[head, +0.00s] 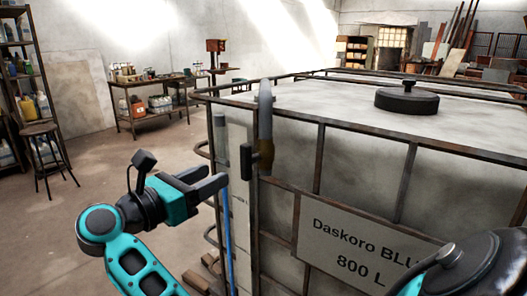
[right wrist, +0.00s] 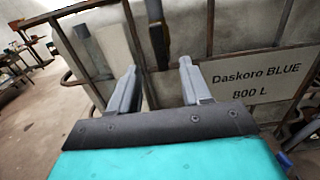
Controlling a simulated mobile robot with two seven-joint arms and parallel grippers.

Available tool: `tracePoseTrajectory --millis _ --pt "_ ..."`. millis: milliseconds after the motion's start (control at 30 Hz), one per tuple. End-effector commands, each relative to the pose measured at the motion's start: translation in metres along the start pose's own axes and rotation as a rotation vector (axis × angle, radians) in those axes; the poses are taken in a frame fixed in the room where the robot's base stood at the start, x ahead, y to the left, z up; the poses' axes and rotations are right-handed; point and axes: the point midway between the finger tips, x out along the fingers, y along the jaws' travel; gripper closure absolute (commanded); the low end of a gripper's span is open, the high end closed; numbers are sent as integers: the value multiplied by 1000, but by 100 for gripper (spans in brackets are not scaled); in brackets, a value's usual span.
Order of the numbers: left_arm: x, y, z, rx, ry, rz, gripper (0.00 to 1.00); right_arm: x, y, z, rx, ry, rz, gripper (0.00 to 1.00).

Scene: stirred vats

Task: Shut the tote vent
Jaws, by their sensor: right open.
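The tote (head: 350,160) is a large pale caged tank labelled Daskoro BLUE 800 L. At its near left corner an upright grey lever (head: 265,105) with a brownish hub stands out from the cage; I take it for the vent handle. It also shows in the right wrist view (right wrist: 158,40), straight ahead of the fingers. My right gripper (head: 214,181) is open and empty, left of and below the lever. In the right wrist view the spread fingers (right wrist: 158,68) appear either side of the lever's lower end. Whether they touch it, I cannot tell. My left gripper is not in view.
A black round cap (head: 407,99) sits on the tote's top. A pale gauge strip with a blue line (head: 228,235) runs down beside the gripper. Cage bars surround the tote. A stool (head: 45,150), shelf and bench (head: 150,118) stand back left; the floor between is clear.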

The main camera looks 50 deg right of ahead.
Motion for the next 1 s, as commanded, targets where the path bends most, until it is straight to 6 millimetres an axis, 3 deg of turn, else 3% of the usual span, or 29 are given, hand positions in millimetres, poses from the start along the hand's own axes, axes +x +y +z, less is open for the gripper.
tracePoseTrajectory --millis 267,800,1000 --pt "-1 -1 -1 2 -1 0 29 1 1 0 1 14 8 52" --pt "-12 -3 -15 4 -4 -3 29 101 1 0 0 10 7 52" --pt "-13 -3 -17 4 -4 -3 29 120 2 -2 -1 13 8 52"
